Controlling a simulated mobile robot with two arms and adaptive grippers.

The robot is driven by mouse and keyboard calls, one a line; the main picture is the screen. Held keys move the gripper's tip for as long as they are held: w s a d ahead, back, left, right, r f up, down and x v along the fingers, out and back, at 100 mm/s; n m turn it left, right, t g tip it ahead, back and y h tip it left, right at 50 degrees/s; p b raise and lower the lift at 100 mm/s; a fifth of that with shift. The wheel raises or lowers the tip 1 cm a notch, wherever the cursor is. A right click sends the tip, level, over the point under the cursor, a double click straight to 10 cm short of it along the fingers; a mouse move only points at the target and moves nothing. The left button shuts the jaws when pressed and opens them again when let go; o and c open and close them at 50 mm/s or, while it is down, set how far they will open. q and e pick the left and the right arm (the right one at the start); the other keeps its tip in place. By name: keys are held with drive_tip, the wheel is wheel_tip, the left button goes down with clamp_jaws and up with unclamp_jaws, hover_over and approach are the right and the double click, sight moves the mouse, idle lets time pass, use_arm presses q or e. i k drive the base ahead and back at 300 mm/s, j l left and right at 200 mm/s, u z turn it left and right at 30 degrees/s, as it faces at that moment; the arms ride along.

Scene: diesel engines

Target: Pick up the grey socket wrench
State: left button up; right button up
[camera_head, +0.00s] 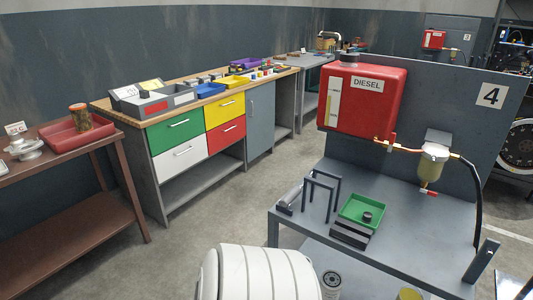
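I cannot make out a grey socket wrench for certain in the head view. A wooden-topped workbench (135,121) with coloured drawers stands left of centre, with several small items on top that are too small to tell apart. A grey metal stand (415,225) at the right holds a green tray (362,211) with a small dark round part in it. Dark grey blocks (349,236) lie in front of the tray. Neither of my grippers is in view.
A red diesel tank (363,100) and a fuel filter (433,160) are mounted on the stand's upright panel. A brown table (75,165) at the left holds a red tray (70,134). Open floor (225,205) lies between bench and stand.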

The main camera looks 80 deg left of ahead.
sight(296, 191)
drive_tip(key=u, duration=2.35)
